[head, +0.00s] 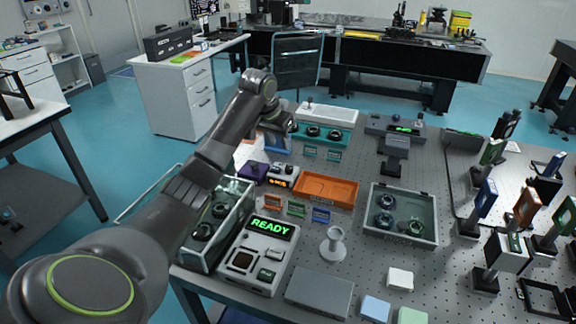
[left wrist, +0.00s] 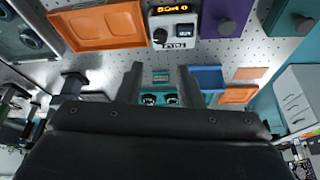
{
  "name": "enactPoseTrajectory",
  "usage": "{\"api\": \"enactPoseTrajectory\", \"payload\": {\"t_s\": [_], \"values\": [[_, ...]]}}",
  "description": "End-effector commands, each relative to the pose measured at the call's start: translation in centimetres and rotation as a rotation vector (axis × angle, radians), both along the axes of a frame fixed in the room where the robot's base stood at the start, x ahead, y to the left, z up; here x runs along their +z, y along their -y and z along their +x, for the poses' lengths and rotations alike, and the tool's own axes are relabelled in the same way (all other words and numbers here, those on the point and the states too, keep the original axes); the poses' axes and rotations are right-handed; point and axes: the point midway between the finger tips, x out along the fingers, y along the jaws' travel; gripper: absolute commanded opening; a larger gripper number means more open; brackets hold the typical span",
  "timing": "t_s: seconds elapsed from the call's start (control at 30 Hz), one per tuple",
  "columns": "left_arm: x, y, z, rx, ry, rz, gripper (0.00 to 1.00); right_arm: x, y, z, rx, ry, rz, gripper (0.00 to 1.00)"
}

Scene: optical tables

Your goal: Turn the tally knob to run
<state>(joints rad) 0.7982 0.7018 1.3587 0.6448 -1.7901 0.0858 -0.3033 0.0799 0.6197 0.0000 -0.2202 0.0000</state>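The tally box is a small white unit (head: 283,175) with an orange lit display, among the items at the middle of the table. In the left wrist view the tally box (left wrist: 181,35) shows near the top, with a dark round knob (left wrist: 159,36) beside a blue panel. The knob's exact setting is too small to read. My left gripper (left wrist: 161,68) is open and empty; its two fingers stand apart, with the knob beyond their tips and not touched. In the head view my left arm reaches over the table behind the box. My right gripper is not in view.
A purple box (head: 254,172) stands close beside the tally box, and an orange tray (head: 326,189) lies to its right. A teal-fronted unit (head: 325,132) stands behind. A READY panel (head: 257,255) and a clear bin (head: 402,213) are nearer.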

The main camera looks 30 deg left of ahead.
Motion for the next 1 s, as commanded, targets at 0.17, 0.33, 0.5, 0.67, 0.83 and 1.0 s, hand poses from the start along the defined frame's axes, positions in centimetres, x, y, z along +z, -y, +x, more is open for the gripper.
{"api": "enactPoseTrajectory", "payload": {"t_s": [0.17, 0.33, 0.5, 0.67, 0.83, 1.0], "values": [[-3.8, 0.0, 1.5, 0.001, -0.006, -0.003, 0.33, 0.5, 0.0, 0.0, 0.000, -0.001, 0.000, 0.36], [-7.2, 0.0, 2.9, 0.000, -0.005, -0.002, 0.33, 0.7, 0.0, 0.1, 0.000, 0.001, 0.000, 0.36], [-9.7, -0.1, 3.9, 0.000, -0.003, -0.001, 0.33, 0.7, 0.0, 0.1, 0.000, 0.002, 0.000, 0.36], [-11.1, -0.2, 4.6, 0.001, 0.000, 0.001, 0.33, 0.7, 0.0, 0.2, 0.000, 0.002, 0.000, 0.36], [-11.8, -0.2, 4.9, -0.001, 0.001, 0.001, 0.33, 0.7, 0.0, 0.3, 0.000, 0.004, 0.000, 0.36], [-11.9, -0.2, 4.9, -0.001, 0.001, 0.001, 0.33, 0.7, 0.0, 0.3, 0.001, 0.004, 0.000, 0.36]]}}
